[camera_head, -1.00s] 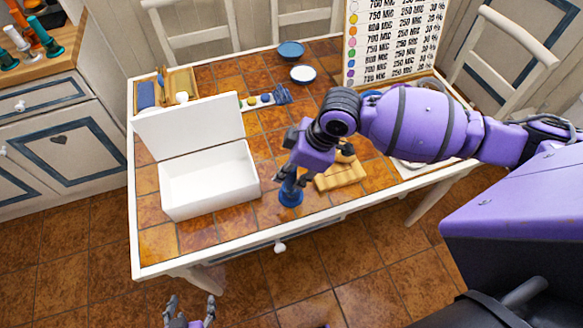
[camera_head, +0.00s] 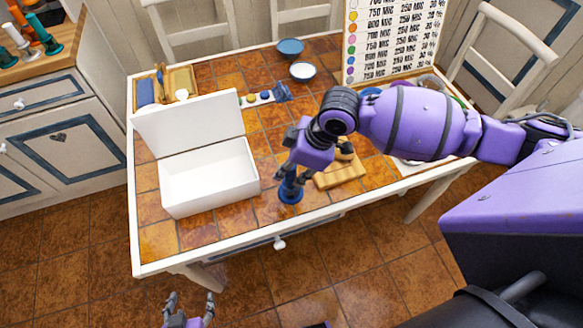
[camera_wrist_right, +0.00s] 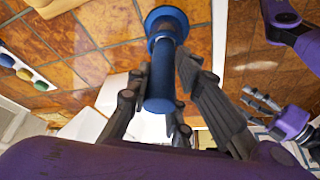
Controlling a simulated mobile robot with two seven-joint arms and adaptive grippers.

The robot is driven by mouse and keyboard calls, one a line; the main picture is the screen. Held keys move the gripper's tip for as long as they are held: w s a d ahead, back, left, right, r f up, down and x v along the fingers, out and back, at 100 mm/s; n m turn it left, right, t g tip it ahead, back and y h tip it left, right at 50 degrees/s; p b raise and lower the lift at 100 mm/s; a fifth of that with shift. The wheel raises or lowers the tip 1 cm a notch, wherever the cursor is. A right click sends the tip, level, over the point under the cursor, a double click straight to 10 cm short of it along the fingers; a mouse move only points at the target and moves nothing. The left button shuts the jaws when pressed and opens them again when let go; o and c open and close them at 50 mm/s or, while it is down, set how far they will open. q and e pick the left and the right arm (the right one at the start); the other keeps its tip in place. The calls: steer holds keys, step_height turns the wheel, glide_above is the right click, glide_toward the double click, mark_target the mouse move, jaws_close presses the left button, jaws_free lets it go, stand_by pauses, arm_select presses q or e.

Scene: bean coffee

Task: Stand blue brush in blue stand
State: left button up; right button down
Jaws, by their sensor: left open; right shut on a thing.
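The blue brush (camera_wrist_right: 158,88) is upright on the table near its front edge, a smooth blue cylinder in the right wrist view. A round blue base, which looks like the blue stand (camera_head: 291,197), is at its lower end; it also shows in the right wrist view (camera_wrist_right: 166,14). I cannot tell how fully the brush sits in it. My right gripper (camera_head: 291,179) is shut on the brush from above, its fingers on both sides (camera_wrist_right: 163,95). The bristles are not visible. My left gripper (camera_head: 189,303) is open and empty, in front of the table and low in the head view.
An open white box (camera_head: 209,181) stands left of the brush. A wooden block (camera_head: 341,175) is close on the right. Behind are a strip with coloured dots (camera_head: 257,98), a jagged blue item (camera_head: 281,92) and two bowls (camera_head: 290,47). Tiles between box and stand are clear.

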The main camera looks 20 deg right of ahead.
steer(key=c, duration=1.5)
jaws_free()
steer(key=shift+r, duration=0.1)
steer(key=v, duration=1.1)
steer(key=shift+d+r, duration=0.1)
steer(key=shift+r, duration=0.3)
steer(key=shift+s+f, duration=0.1)
